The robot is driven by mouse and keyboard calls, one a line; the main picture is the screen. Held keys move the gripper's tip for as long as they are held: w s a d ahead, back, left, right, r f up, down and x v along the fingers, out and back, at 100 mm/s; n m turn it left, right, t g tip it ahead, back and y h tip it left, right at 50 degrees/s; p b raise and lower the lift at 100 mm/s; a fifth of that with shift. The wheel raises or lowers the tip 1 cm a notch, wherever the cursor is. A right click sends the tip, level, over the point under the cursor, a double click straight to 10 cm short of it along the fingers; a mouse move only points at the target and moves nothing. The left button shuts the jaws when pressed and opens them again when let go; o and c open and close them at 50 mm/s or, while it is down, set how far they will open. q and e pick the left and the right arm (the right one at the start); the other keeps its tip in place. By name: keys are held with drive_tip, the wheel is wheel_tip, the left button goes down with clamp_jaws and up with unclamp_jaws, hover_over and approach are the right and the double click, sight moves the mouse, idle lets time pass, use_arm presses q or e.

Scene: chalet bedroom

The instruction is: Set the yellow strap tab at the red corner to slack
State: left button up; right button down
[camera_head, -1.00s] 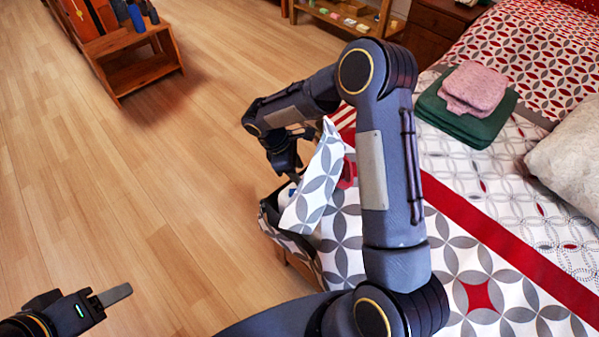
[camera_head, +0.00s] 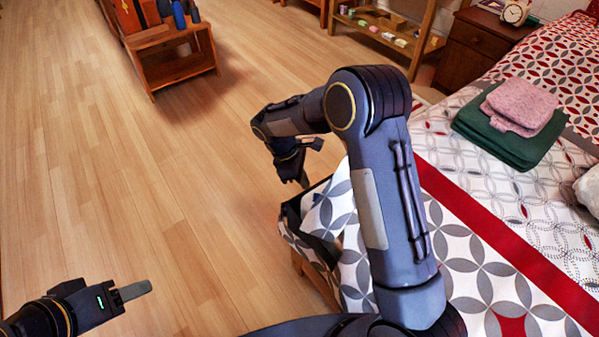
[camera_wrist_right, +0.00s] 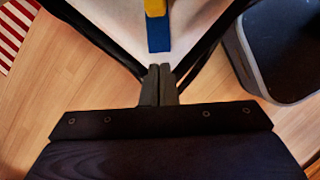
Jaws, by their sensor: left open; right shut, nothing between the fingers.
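A yellow tab (camera_wrist_right: 156,7) with a blue end (camera_wrist_right: 159,36) shows at the top of the right wrist view, against a pale surface. It lies just ahead of my right gripper (camera_wrist_right: 159,72), whose fingers are shut and empty, with a small gap between. In the head view my right gripper (camera_head: 303,181) is above the near bed corner, by a patterned fabric flap (camera_head: 333,208) with a dark-edged opening. My left gripper (camera_head: 132,291) is open and empty over the floor at lower left. I cannot make out a red corner marker; my right arm hides part of the bed.
The patterned bed (camera_head: 470,230) fills the right side, with folded green and pink cloths (camera_head: 510,125) on it. A wooden shelf unit (camera_head: 178,62) stands at upper left. A dark grey-rimmed object (camera_wrist_right: 285,50) is at right in the wrist view. The floor at left is clear.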

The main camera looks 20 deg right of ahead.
sight(333, 192)
drive_tip(key=x, duration=0.3)
drive_tip(key=shift+s+d+f+b, duration=0.1)
drive_tip(key=shift+d+f+b, duration=0.15)
drive_tip(key=shift+f+b, duration=0.05)
drive_tip(key=shift+s+d+r, duration=0.1)
drive_tip(key=shift+s+d, duration=0.15)
drive_tip(key=shift+d, duration=0.3)
drive_tip(key=shift+s+d+r, duration=0.1)
drive_tip(key=shift+s+d, duration=0.2)
drive_tip(key=shift+d, duration=0.25)
drive_tip(key=shift+s+d, duration=0.25)
drive_tip(key=shift+d, duration=0.25)
drive_tip(key=shift+s+d+r, duration=0.1)
drive_tip(key=shift+s+d, duration=0.15)
drive_tip(key=shift+d, duration=0.35)
drive_tip(key=shift+s+d, duration=0.3)
drive_tip(key=shift+d, duration=0.3)
drive_tip(key=shift+s+d, duration=0.1)
drive_tip(key=shift+d, duration=0.1)
